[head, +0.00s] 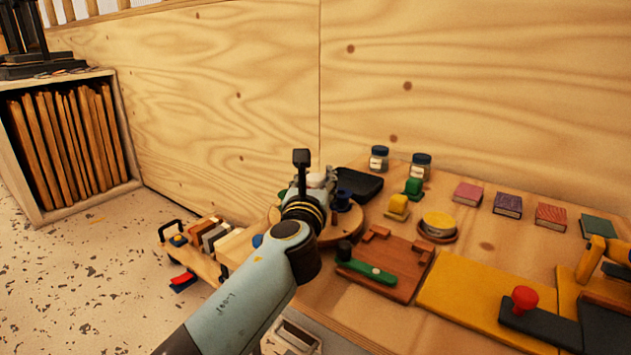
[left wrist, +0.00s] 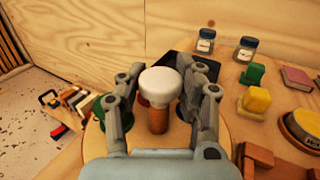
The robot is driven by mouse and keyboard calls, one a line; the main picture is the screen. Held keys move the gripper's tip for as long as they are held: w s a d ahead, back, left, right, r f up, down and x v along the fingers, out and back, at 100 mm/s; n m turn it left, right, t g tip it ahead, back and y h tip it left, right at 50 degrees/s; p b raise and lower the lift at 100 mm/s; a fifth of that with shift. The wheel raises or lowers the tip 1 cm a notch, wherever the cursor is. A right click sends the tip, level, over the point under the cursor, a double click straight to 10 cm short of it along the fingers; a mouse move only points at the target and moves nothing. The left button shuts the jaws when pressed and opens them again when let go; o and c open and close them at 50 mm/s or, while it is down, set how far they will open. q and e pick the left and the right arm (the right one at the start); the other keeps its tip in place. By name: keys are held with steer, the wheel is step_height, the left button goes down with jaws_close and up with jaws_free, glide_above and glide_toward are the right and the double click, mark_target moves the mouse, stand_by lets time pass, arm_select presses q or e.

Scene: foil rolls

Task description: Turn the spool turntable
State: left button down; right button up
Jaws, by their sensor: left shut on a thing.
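The spool turntable is a round wooden disc (head: 351,222) at the table's left end. My left gripper (head: 318,181) is over it, and my own wrist hides part of it. In the left wrist view my left gripper (left wrist: 160,98) has its fingers on both sides of an upright wooden handle with a white rounded knob (left wrist: 160,84), and is shut on it. A dark blue spool (head: 344,197) stands on the disc's right side. A green spool (left wrist: 97,112) is at the left in the left wrist view. My right gripper is not in view.
A black tray (head: 362,184) lies behind the disc. Two jars (head: 379,159) stand near the plywood wall. A brown board with a green lever (head: 366,271) is close on the right. A wooden cart with books (head: 206,236) is at the left.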

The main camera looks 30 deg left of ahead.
arm_select(q)
steer(key=shift+d+f, duration=0.1)
steer(key=shift+f, duration=0.15)
steer(key=c, duration=1.4)
jaws_free()
steer(key=o, duration=0.6)
steer(key=shift+r, duration=0.2)
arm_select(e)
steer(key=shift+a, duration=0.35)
arm_select(q)
steer(key=shift+s, duration=0.15)
steer(key=v, duration=0.7)
steer(key=shift+s+d, duration=0.1)
steer(key=shift+s, duration=0.1)
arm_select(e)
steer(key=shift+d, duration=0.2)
